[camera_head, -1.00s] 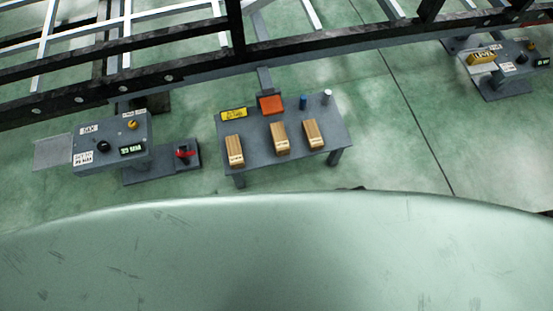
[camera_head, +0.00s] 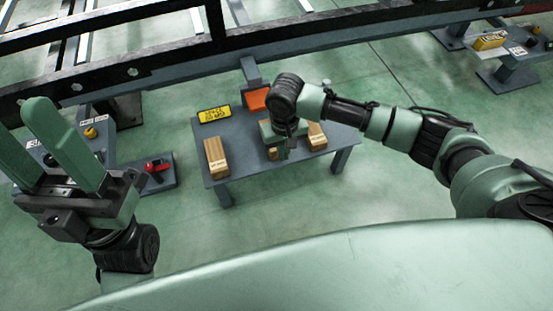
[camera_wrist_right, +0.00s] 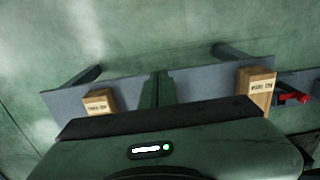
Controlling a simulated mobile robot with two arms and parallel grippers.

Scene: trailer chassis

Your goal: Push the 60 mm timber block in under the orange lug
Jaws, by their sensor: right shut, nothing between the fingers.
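Three timber blocks stand on a grey table: a left block (camera_head: 215,158), a middle block (camera_head: 272,153) mostly hidden by my right gripper, and a right block (camera_head: 316,137). I cannot read which is 60 mm. The orange lug (camera_head: 257,99) is at the table's far edge, partly covered by my right arm. My right gripper (camera_head: 285,150) points down over the middle block; contact cannot be told. In the right wrist view its fingers (camera_wrist_right: 157,90) are together, with the left block (camera_wrist_right: 258,87) and right block (camera_wrist_right: 100,102) either side. My left gripper (camera_head: 22,122) is open, empty, far left.
A yellow sign (camera_head: 214,114) lies at the table's (camera_head: 232,178) back left. A dark chassis rail (camera_head: 150,70) crosses behind the table. A stand with a red switch (camera_head: 157,165) is left of it. Floor in front of the table is clear.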

